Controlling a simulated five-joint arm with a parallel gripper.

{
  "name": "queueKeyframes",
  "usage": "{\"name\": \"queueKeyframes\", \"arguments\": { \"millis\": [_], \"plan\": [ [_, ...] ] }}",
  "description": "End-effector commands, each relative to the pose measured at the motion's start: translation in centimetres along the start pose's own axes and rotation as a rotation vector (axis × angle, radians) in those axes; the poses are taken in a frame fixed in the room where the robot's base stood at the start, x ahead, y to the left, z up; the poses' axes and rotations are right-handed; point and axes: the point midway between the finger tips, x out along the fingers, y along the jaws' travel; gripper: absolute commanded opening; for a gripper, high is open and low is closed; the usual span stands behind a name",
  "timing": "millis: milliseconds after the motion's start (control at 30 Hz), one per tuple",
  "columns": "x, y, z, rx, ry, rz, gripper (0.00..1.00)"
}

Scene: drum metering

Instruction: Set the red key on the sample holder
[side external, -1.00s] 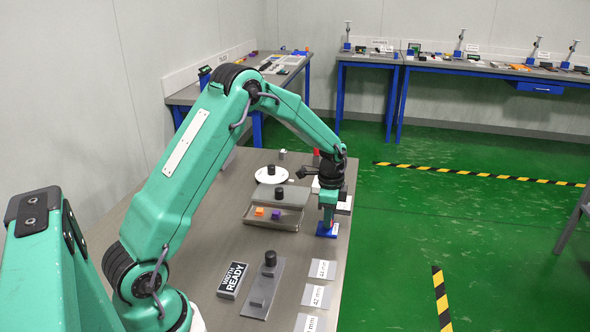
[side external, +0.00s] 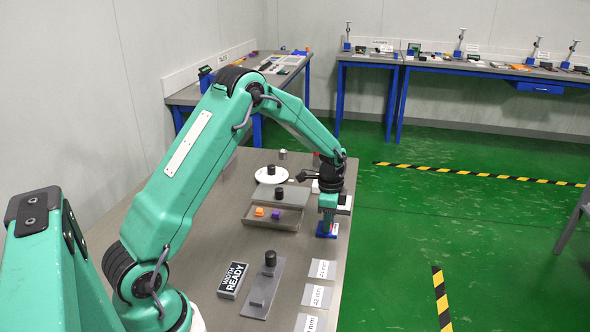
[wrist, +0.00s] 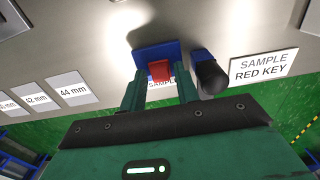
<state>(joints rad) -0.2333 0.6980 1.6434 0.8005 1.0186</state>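The red key (wrist: 160,70) is a small red block between my two fingertips in the wrist view. My gripper (wrist: 161,76) has a finger against each side of it. The key is at the front edge of a flat blue sample holder (wrist: 146,55); I cannot tell whether it rests on it or is just above. In the side view my gripper (side external: 326,230) points down at the blue holder (side external: 321,236) near the table's right edge, and the key is hidden there.
A blue post with a dark cap (wrist: 208,72) stands close right of my fingers. A card (wrist: 262,66) reads SAMPLE RED KEY. A tray (side external: 284,228) with orange and purple blocks, a plate with a black knob (side external: 269,258) and a WIDTH READY sign (side external: 232,280) lie left.

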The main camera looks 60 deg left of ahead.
Motion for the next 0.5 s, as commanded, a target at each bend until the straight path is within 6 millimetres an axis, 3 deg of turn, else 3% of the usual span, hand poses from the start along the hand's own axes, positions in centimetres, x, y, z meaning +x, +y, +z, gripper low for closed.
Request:
{"name": "queueKeyframes", "arguments": {
  "millis": [267,500],
  "plan": [
    [-2.0,-0.1,-0.1,0.0,0.002,-0.003,0.31],
    [-5.7,-0.1,0.0,0.0,0.003,-0.004,0.31]
  ]
}}
